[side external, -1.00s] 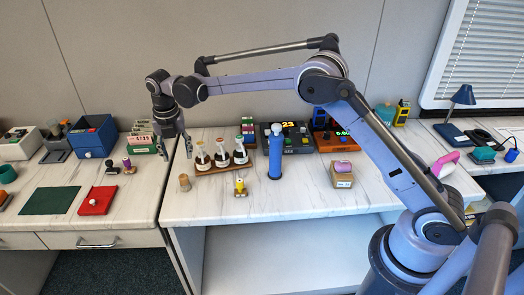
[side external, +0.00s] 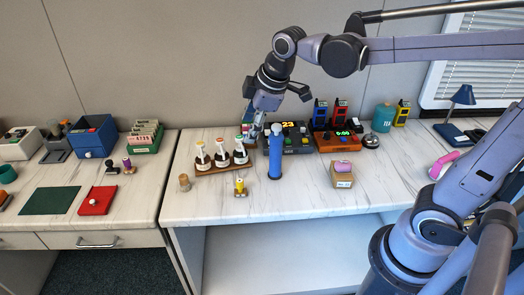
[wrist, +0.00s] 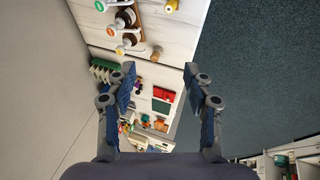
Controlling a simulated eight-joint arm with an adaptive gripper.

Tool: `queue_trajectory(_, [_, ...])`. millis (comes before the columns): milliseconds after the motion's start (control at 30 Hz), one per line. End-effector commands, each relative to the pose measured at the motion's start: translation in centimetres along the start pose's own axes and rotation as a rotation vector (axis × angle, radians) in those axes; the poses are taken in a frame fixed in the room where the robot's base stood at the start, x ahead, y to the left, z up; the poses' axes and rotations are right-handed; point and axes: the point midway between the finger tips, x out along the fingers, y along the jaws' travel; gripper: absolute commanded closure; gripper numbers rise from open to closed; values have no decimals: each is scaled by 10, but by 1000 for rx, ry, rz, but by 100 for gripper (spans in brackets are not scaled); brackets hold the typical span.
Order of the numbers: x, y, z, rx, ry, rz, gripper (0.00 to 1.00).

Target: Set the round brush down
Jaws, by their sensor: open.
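I cannot pick out the round brush for sure in either view. My gripper (side external: 257,128) is over the back of the middle counter, pointing down, between the rack of bottles and the blue cylinder. In the wrist view my gripper (wrist: 160,70) has its two fingers spread wide, with nothing between them. A tall blue cylinder (side external: 275,158) with a pale top stands upright close to the right of my gripper. A small tan piece (side external: 184,182) stands on the counter's left part.
A wooden rack (side external: 224,167) with several bottles stands left of my gripper. A yellow figure (side external: 240,186) and a cardboard box (side external: 341,175) are nearer the front.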

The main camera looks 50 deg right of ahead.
Motion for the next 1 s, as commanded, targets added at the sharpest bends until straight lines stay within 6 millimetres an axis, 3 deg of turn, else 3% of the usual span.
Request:
queue_trajectory(200, [-12, -38, 51, 390, 67, 49, 48])
queue_trajectory(433, [-7, -69, 89, 724, 138, 75, 48])
queue_trajectory(633, [-3, -80, 101, 845, 166, 80, 48])
queue_trajectory(1000, [-3, -80, 101, 854, 168, 80, 48])
